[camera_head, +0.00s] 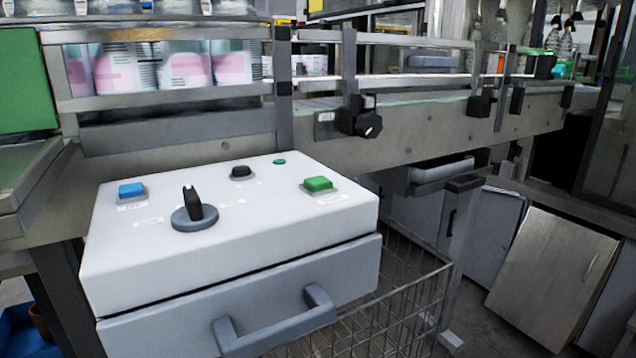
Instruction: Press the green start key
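The green start key (318,184) is a raised rectangular button on a small grey plate. It sits at the right of the sloped top of a white control box (260,225), with a small label in front of it. Nothing covers it. The same top carries a blue key (132,190) at the left, a black rotary switch (194,210), a small black key (241,172) and a small round green spot (279,161). Neither of my grippers shows in the head view.
A grey handle (275,322) sticks out from the box front. A wire basket (400,300) stands below right. Behind the box runs a conveyor with metal rails (170,100), pink-labelled containers (185,68) and black knobs (362,120). The space above the box top is clear.

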